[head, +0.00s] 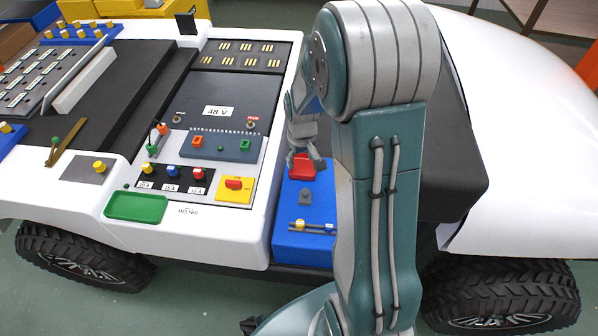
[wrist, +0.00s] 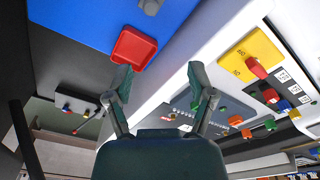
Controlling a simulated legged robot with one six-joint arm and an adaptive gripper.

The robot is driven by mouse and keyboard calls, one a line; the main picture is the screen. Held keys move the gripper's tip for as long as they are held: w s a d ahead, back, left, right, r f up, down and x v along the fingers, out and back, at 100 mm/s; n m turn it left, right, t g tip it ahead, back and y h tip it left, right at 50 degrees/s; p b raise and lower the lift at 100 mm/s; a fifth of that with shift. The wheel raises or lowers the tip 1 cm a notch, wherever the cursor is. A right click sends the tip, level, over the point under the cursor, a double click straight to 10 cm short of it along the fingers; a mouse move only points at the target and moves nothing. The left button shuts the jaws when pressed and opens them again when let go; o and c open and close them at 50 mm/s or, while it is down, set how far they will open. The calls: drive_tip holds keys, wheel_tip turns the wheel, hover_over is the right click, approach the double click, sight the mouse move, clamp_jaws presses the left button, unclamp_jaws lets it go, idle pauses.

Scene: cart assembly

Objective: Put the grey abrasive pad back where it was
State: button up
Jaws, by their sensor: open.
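My gripper (head: 306,158) is open with nothing between its fingers. It hangs above the blue box top, close to a small red tray (head: 302,172). In the wrist view my gripper (wrist: 159,76) has its fingers apart, with the red tray (wrist: 134,48) just beyond the left fingertip. The tray looks empty there. A small grey piece (head: 305,196) sits on the blue surface beside the tray; its edge also shows in the wrist view (wrist: 150,6). I cannot tell whether it is the abrasive pad. No other grey pad is clearly visible.
The blue box (head: 288,243) has a rod with yellow and blue knobs (head: 314,226) at its front. Left of it are a yellow switch plate (head: 235,189), colored plugs and a green tray (head: 136,207). My arm hides the area to the right.

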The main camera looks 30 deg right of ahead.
drive_tip(key=s+a+r+t, duration=0.1)
drive_tip(key=s+a+r, duration=0.2)
drive_tip(key=r, duration=0.4)
drive_tip(key=s+a+r+t, duration=0.1)
drive_tip(key=s+a+r, duration=0.2)
drive_tip(key=r, duration=0.4)
drive_tip(key=s+a+r+t, duration=0.1)
drive_tip(key=s+a+r, duration=0.1)
drive_tip(key=s+r, duration=0.2)
drive_tip(key=s+a+r+t, duration=0.1)
drive_tip(key=s+a+r, duration=0.2)
drive_tip(key=s, duration=0.5)
drive_tip(key=shift+s+r+t, duration=0.4)
drive_tip(key=shift+r, duration=0.25)
